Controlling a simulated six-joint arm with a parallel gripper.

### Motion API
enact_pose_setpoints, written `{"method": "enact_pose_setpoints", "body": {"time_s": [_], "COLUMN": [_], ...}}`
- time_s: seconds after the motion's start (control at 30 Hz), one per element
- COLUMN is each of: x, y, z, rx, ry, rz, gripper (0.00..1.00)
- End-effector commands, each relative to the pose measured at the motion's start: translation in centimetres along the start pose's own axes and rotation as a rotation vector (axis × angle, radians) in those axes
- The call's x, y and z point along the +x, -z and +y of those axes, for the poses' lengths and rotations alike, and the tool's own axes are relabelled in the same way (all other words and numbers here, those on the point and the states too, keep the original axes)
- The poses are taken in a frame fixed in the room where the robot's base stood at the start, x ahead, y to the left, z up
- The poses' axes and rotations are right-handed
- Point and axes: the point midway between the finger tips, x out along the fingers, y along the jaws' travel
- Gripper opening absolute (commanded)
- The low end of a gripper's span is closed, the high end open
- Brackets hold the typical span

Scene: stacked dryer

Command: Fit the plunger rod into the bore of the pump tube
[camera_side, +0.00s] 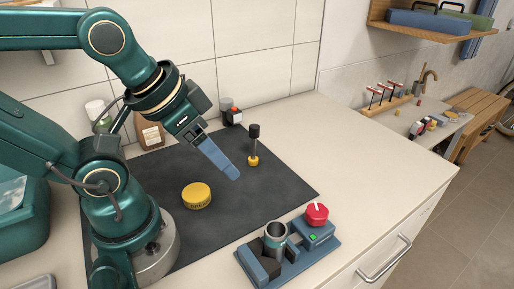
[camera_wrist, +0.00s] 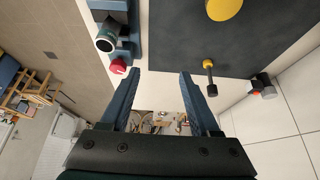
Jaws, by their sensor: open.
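The plunger rod (camera_side: 253,145), dark with a black top and a yellow lower end, stands upright on the dark mat. It also shows in the wrist view (camera_wrist: 209,76), to the right of my fingers. The pump tube (camera_side: 275,240), a grey open-topped cylinder, stands upright in a blue fixture (camera_side: 298,262) at the front right. In the wrist view the tube (camera_wrist: 106,43) is at the upper left. My gripper (camera_side: 236,178) has blue fingers and hangs over the mat, between rod and tube. In the wrist view my gripper (camera_wrist: 159,74) is open and empty.
A yellow puck (camera_side: 197,196) lies on the mat (camera_side: 222,228). A red knob (camera_side: 317,213) sits on the fixture beside the tube. A small grey and black item with a red part (camera_side: 232,114) and bottles (camera_side: 148,132) stand at the back.

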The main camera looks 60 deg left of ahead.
Motion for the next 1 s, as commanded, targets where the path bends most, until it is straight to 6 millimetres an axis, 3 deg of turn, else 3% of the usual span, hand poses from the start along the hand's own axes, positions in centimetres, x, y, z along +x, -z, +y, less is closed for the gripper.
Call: {"method": "enact_pose_setpoints", "body": {"time_s": [0.7, 1.0], "x": [-0.2, -4.0], "y": [0.1, 2.3], "z": [0.0, 0.0], "rx": [0.0, 0.0], "ry": [0.0, 0.0], "rz": [0.002, 0.006], "gripper": [0.68, 0.68]}}
